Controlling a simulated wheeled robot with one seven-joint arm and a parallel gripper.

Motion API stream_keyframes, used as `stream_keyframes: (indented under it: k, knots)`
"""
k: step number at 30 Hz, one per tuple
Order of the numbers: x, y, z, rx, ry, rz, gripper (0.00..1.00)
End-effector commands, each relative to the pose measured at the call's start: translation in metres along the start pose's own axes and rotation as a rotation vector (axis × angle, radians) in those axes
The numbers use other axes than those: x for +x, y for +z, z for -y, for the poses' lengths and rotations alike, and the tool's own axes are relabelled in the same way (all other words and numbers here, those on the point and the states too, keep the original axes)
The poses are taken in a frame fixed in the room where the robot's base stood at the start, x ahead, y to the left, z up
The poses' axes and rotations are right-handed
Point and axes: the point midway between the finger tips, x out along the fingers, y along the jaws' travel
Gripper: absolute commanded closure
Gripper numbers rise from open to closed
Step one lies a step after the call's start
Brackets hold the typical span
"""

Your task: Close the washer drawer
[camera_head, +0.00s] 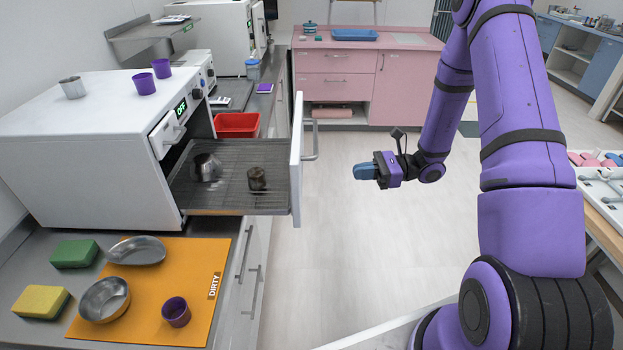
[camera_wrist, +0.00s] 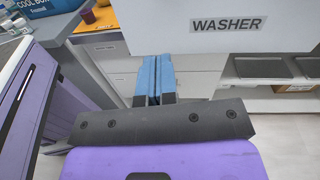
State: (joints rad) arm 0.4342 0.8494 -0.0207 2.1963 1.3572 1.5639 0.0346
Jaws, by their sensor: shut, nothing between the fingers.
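The washer (camera_head: 80,140) is a white box on the counter at the left in the head view. Its drawer (camera_head: 240,190) is pulled out, a wire rack behind a white front panel (camera_head: 297,165) with a handle.
An orange DIRTY mat (camera_head: 200,262) with bowls and a purple cup lies on the counter before the washer, beside green and yellow sponges (camera_head: 74,253). A red bin (camera_head: 237,124) stands behind the drawer. Open floor (camera_head: 350,240) lies right of the counter. Pink cabinets (camera_head: 365,80) stand behind.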

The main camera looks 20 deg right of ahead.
Motion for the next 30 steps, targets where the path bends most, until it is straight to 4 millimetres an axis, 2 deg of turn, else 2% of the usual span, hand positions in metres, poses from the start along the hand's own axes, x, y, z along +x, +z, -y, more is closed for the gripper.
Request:
stream_keyframes:
  k: [1, 4, 8, 11, 30]
  knots:
    - [-0.003, -0.01, 0.002, 0.023, -0.027, 0.014, 1.0]
    - [-0.006, -0.021, 0.005, 0.048, -0.064, 0.033, 1.0]
    - [-0.005, -0.026, 0.006, 0.059, -0.08, 0.041, 1.0]
    - [0.003, -0.025, 0.007, 0.059, -0.08, 0.042, 1.0]
    - [0.112, -0.021, 0.015, 0.058, -0.076, 0.041, 1.0]
